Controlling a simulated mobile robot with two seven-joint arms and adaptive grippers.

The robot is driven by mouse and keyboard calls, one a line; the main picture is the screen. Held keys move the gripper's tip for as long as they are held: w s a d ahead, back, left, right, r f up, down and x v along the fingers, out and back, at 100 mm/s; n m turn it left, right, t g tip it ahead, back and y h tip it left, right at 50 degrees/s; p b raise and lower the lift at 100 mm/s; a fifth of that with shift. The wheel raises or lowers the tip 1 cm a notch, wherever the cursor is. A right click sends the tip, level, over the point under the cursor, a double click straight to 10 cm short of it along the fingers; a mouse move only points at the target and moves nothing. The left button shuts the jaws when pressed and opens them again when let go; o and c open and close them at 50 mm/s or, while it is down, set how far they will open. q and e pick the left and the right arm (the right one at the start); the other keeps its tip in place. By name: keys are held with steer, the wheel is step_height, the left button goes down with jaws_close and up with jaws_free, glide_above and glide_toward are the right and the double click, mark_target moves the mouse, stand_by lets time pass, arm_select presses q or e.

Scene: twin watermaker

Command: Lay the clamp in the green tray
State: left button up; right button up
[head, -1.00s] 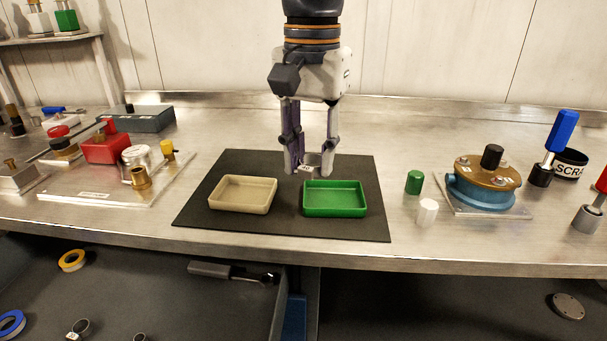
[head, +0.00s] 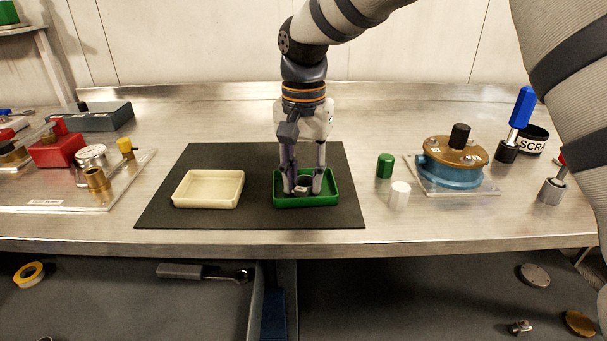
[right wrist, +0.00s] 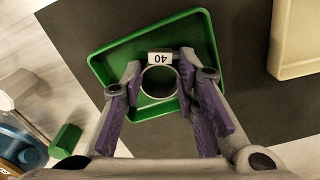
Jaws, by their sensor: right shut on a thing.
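The green tray (head: 328,197) sits on the right part of a black mat (head: 260,165), and it also shows in the right wrist view (right wrist: 108,66). My right gripper (head: 304,190) reaches down into the tray from above. It is shut on the clamp (head: 303,184), a metal ring with a white tag reading 40. In the right wrist view the clamp (right wrist: 159,82) is held between the fingertips, over the tray's inside. I cannot tell whether the clamp touches the tray floor. My left gripper is not in view.
A beige tray (head: 208,189) stands left of the green tray on the mat. A green cap (head: 385,165), a white cap (head: 400,194) and a blue-and-brass pump unit (head: 453,165) stand to the right. The bench behind the mat is clear.

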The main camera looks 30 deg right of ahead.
steer(key=o, duration=1)
step_height(320, 180, up, 12)
steer(key=shift+r, duration=0.1)
